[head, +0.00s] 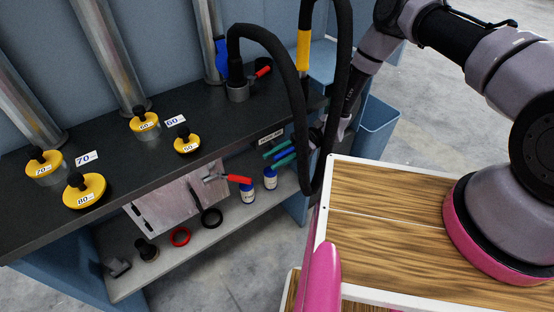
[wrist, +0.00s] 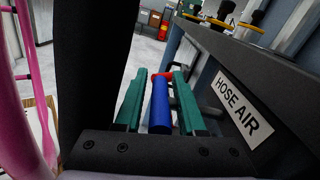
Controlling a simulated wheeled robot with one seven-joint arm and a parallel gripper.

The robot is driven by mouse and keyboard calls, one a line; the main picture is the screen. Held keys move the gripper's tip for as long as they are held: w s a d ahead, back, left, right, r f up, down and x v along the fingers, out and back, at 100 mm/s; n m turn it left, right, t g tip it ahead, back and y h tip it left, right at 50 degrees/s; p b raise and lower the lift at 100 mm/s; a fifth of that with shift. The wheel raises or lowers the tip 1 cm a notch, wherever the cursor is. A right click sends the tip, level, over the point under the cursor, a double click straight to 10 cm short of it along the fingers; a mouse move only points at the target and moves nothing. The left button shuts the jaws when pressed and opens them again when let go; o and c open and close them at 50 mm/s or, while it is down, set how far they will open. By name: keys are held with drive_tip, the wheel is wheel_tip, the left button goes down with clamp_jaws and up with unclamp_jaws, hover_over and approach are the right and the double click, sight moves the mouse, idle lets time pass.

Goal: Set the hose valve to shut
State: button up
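The hose valve's blue handle (wrist: 160,108) lies between the fingers of my gripper (wrist: 158,100) in the wrist view, with a red part (wrist: 164,74) at its far end. Narrow gaps show on both sides of the handle, so the green fingers stand open around it. The "HOSE AIR" sign (wrist: 243,103) is on the bench edge to the right. In the head view my gripper (head: 279,151) is just below that sign, at the bench's front right, with the blue handle (head: 274,146) between its fingers. The valve body is mostly hidden, and I cannot tell its setting.
A black hose (head: 296,105) hangs in a loop close to my gripper. The dark bench (head: 130,180) carries yellow knobbed weights. A wooden-topped surface (head: 390,215) is at right, a blue bin (head: 376,128) behind.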

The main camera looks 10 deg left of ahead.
idle(0.3)
drive_tip(key=v, duration=1)
drive_tip(key=shift+w+d, duration=0.2)
drive_tip(key=shift+w, duration=0.1)
